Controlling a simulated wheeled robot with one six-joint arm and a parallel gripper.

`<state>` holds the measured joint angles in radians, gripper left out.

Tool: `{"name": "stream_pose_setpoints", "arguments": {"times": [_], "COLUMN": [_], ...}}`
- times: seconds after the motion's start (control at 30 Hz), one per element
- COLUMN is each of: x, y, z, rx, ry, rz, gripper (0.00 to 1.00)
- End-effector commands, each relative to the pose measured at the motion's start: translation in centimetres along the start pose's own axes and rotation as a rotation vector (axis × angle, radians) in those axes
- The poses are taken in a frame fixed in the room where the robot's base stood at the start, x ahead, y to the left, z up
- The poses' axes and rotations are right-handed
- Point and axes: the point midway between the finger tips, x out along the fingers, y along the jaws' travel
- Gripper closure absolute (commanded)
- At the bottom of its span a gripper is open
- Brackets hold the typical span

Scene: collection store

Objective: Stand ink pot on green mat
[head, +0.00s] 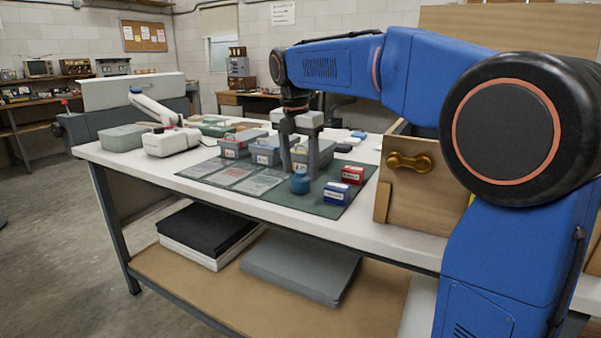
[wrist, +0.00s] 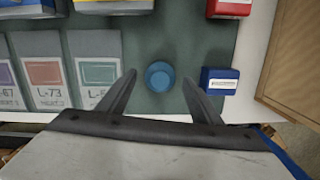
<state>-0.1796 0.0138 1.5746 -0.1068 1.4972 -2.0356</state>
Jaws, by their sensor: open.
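The ink pot (head: 300,184) is a small round blue pot standing upright on the dark green mat (head: 322,209), near its front right part. In the wrist view the ink pot (wrist: 160,75) shows from above, between the two fingertips, with a gap on each side. My gripper (head: 299,172) is open and points down over the mat; its fingers also show in the wrist view (wrist: 160,80). Nothing is held. The green mat (wrist: 185,35) shows bare around the pot in the wrist view.
A blue box (head: 336,193) and a red box (head: 353,174) stand right of the pot. Grey bins (head: 268,151) line the mat's back, with several labelled cards (head: 232,176) in front. A wooden case (head: 415,190) with a brass fitting stands at the right. Bare mat lies before the pot.

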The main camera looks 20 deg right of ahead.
Motion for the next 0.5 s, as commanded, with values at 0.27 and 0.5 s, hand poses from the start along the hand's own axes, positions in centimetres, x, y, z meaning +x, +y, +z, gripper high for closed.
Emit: {"name": "stream_pose_setpoints", "arguments": {"times": [0.27, 0.5], "x": [-5.5, -8.9], "y": [0.1, 0.1], "z": [0.0, 0.0], "rx": [0.0, -0.001], "ry": [-0.001, 0.0], "rz": [0.003, 0.001], "gripper": [0.41, 0.41]}}
